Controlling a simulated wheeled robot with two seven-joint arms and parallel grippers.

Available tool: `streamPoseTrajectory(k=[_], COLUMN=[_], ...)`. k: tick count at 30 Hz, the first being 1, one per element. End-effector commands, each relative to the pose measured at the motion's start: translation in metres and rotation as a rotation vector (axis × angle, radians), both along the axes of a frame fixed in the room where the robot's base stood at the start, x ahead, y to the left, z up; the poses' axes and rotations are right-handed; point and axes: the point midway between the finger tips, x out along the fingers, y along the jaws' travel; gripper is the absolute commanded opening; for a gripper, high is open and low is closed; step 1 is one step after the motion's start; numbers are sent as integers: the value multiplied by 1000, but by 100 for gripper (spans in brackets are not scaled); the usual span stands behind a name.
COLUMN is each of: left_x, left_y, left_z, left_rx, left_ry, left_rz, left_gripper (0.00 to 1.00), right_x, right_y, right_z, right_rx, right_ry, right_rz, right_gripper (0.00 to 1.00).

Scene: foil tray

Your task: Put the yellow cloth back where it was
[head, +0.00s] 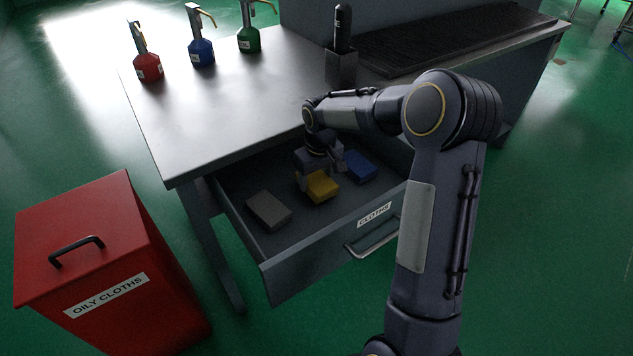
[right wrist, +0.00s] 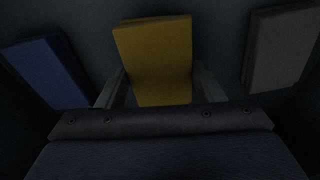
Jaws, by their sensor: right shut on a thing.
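The yellow cloth (head: 322,187) is a folded block inside the open drawer (head: 290,283) labelled CLOTHS. It lies between a grey cloth (head: 268,210) on the left and a blue cloth (head: 361,167) on the right. My right gripper (head: 312,180) reaches down into the drawer and is shut on the yellow cloth. In the right wrist view the yellow cloth (right wrist: 155,60) sits between the two fingers (right wrist: 158,90), with the blue cloth (right wrist: 48,72) and grey cloth (right wrist: 281,47) apart on either side. I cannot tell whether the yellow cloth touches the drawer floor. My left gripper is out of view.
A red OILY CLOTHS bin (head: 92,240) with a closed lid stands at the left. On the bench (head: 230,100) stand red (head: 148,66), blue (head: 201,50) and green (head: 249,38) bottles, a holder (head: 341,68) with a black bottle, and a dark ribbed mat (head: 450,38).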

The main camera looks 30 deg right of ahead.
Motion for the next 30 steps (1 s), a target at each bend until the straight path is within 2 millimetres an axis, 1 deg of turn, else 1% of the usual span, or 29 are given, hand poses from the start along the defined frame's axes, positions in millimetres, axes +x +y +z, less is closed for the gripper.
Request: streamPoseTrajectory(k=[1,3,10,14,15,19,26,30], left_x=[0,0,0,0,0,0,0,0], left_y=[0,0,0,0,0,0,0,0], left_z=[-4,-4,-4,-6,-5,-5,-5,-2], left_rx=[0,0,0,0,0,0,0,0], left_ry=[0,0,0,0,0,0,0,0], left_rz=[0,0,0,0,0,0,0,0], left_gripper=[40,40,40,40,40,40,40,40], right_x=[0,0,0,0,0,0,0,0], right_y=[0,0,0,0,0,0,0,0], right_z=[-11,-14,-14,-18,-17,-16,-16,-9], right_rx=[1,0,0,0,0,0,0,0], right_ry=[2,1,-1,0,-1,0,-1,-2], right_rz=[0,0,0,0,0,0,0,0], right_gripper=[40,40,40,40,66,83,83,83])
